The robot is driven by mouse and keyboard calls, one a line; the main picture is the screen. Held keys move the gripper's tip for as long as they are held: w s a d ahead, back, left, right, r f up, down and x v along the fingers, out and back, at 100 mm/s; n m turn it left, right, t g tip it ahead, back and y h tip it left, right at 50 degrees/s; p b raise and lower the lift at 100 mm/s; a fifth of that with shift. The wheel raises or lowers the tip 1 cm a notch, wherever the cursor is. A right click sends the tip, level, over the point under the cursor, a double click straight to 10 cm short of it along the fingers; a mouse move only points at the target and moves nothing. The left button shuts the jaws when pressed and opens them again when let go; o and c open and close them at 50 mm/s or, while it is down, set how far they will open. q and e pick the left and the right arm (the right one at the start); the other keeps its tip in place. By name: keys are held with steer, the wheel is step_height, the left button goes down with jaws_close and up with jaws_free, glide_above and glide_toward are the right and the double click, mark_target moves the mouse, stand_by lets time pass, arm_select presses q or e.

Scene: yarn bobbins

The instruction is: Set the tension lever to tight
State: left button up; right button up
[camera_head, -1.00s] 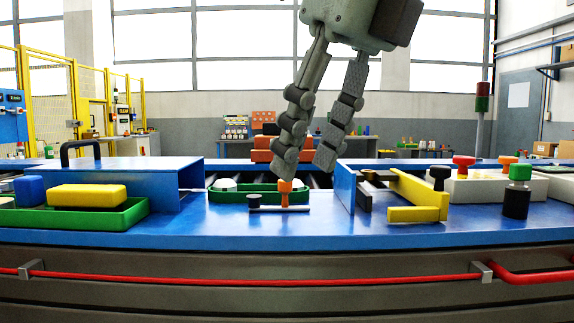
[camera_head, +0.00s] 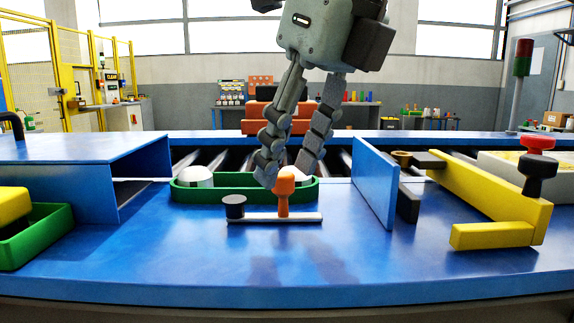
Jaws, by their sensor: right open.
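A small orange knob (camera_head: 284,194) stands upright on a thin light-grey strip (camera_head: 262,219) at the front middle of the blue table. A short black round knob (camera_head: 234,205) stands at the strip's left end. I cannot tell for sure which part is the tension lever; no marking for tight is readable. My right gripper (camera_head: 284,168) reaches down from above with its two fingers apart. Its fingertips are close above or behind the orange knob, and contact cannot be judged. My left gripper is not in view.
A green tray (camera_head: 215,195) with white round pieces lies behind the strip. A blue open-ended housing (camera_head: 140,175) stands left, a blue upright panel (camera_head: 374,180) right. Right of it is a yellow bracket (camera_head: 500,205) and a red-topped black knob (camera_head: 536,170).

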steer(key=shift+x, duration=1)
steer(key=shift+w, duration=0.1)
jaws_close()
